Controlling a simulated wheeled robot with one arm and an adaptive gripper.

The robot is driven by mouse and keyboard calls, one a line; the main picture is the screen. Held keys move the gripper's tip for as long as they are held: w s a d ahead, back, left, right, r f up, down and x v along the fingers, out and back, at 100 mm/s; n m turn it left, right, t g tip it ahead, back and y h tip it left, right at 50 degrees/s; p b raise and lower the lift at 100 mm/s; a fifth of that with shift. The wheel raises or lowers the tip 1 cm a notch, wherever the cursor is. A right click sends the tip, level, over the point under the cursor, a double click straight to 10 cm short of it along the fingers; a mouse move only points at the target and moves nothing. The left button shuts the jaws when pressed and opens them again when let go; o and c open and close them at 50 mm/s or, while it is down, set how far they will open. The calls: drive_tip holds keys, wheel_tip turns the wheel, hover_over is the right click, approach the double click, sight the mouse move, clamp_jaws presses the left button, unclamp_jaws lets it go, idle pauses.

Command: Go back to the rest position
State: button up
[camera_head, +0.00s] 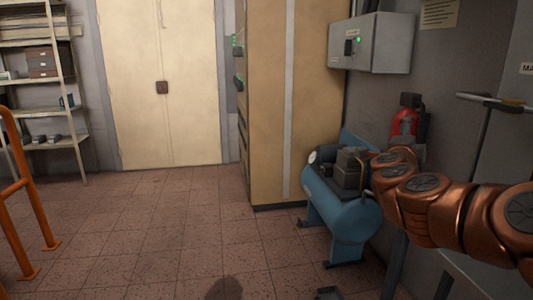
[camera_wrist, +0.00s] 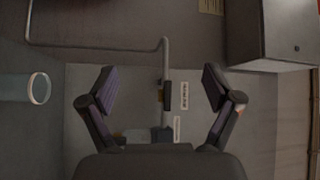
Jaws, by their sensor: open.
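My gripper (camera_wrist: 160,90) shows in the wrist view with its two dark fingers spread wide apart and nothing between them. Behind the gap are a grey panel and a thin bent metal rod (camera_wrist: 165,62). In the head view my copper-coloured arm reaches in from the right edge, in front of the grey wall. The gripper itself cannot be made out in the head view. No shoe last can be made out in either view.
A blue compressor (camera_head: 345,205) stands on the floor beside a tall tan cabinet (camera_head: 270,100). A grey wall box (camera_head: 375,45) and a red extinguisher (camera_head: 404,125) are near the arm. An orange rail (camera_head: 20,180) and shelves (camera_head: 40,90) stand left. The middle floor is clear.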

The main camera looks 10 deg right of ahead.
drive_tip(key=w+a+f+n+t+y, duration=0.1)
drive_tip(key=a+f+n+y, duration=0.1)
drive_tip(key=a+n+y, duration=0.65)
drive_tip(key=w+a+f+n+t+y, duration=0.15)
drive_tip(key=a+n+y, duration=0.25)
drive_tip(key=a, duration=1)
drive_tip(key=s+a+f+n+g+y, duration=0.5)
drive_tip(key=s+a+f+n+g, duration=0.25)
drive_tip(key=s+a+f, duration=0.6)
drive_tip(key=s+d+f+n+g+h, duration=0.1)
drive_tip(key=s+d+f+g, duration=0.3)
drive_tip(key=s, duration=0.6)
drive_tip(key=s+d+f+n+g+h, duration=0.15)
drive_tip(key=s+f+g, duration=0.35)
drive_tip(key=s, duration=0.5)
drive_tip(key=s+d+f+n+g+h, duration=0.25)
drive_tip(key=s+f, duration=0.35)
drive_tip(key=s, duration=0.4)
drive_tip(key=s+d+p+v, duration=0.1)
drive_tip(key=s+p+v, duration=0.2)
drive_tip(key=p+v, duration=1.3)
drive_tip(key=shift+r+m+y, duration=0.3)
drive_tip(key=shift+r+y, duration=0.05)
drive_tip(key=shift+r, duration=0.6)
drive_tip(key=shift+d+t, duration=0.1)
drive_tip(key=shift+t, duration=0.15)
drive_tip(key=shift+c, duration=0.4)
